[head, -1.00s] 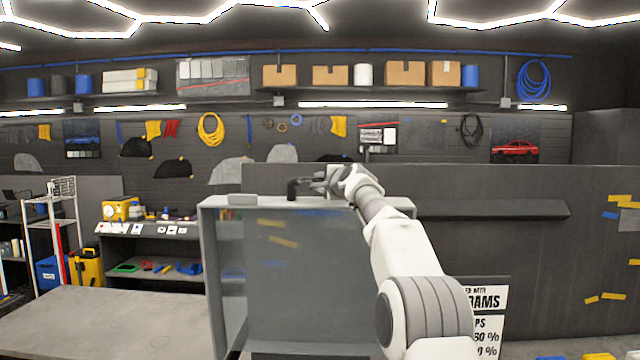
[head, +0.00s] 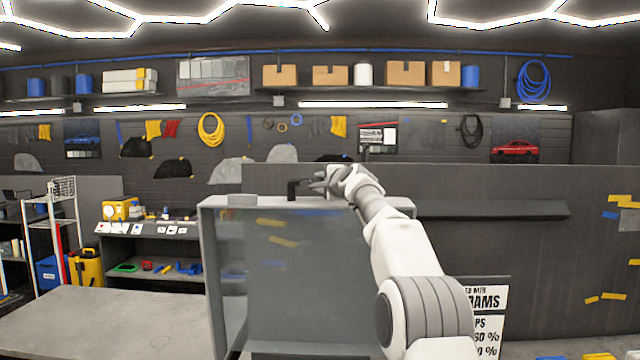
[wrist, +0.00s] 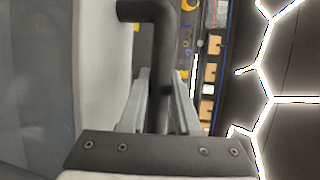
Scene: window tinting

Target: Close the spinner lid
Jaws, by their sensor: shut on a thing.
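The spinner appears to be the large grey box-like unit (head: 212,285) in the middle of the head view, with a smoky see-through panel (head: 320,300) on its near side. I cannot tell for sure which part is its lid. A black bent handle (head: 292,188) stands at its top edge. It also shows in the wrist view (wrist: 152,12), running down between my fingers. My gripper (head: 318,182) is at the top edge, shut on this handle. In the wrist view my gripper (wrist: 158,105) has one finger on each side of it. The lower part of the handle is partly hidden by the fingers.
A grey table (head: 90,320) lies at the lower left. A low shelf unit (head: 150,245) with tools stands behind it. A long dark partition (head: 480,240) is behind and right of the unit. A printed sign (head: 487,320) stands at the lower right, beside my arm.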

